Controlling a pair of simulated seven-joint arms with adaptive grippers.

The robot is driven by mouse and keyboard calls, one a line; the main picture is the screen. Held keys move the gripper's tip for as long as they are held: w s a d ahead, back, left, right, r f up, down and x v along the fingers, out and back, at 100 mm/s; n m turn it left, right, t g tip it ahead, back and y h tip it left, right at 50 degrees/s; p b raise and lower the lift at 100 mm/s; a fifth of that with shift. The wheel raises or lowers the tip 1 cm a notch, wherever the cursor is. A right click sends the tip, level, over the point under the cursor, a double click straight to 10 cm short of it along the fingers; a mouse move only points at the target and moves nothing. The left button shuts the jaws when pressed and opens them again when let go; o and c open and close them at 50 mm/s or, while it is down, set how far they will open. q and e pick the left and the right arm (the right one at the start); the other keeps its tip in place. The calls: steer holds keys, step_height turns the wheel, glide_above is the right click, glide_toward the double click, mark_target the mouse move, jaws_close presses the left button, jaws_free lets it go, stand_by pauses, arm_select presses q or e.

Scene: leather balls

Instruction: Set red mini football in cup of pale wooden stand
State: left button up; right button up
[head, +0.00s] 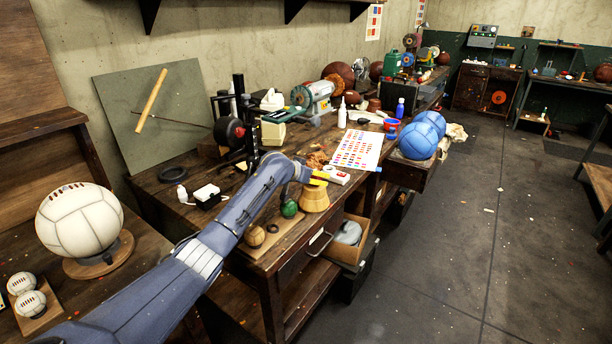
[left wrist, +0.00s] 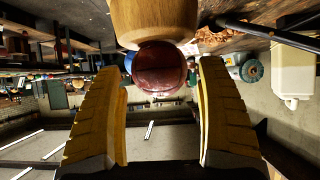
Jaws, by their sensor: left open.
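The red mini football (left wrist: 159,68) is dark red and glossy in the left wrist view, which looks upside down. It sits at the cup end of the pale wooden stand (left wrist: 153,18) and appears to touch it. The stand is upright on the near bench in the head view (head: 314,200). My left gripper (head: 319,178) is at the top of the stand. In the left wrist view its two yellow fingers (left wrist: 162,110) are spread on either side of the ball, with gaps to both. The gripper hides the ball in the head view. My right gripper is not in view.
A green ball (head: 289,208) and a small brown ball (head: 255,236) are left of the stand. A colour chart (head: 358,150) and a red-and-white box (head: 338,176) lie behind it. Blue balls (head: 419,140) are to the right. The floor at right is open.

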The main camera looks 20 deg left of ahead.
arm_select(q)
steer(key=v, duration=1.2)
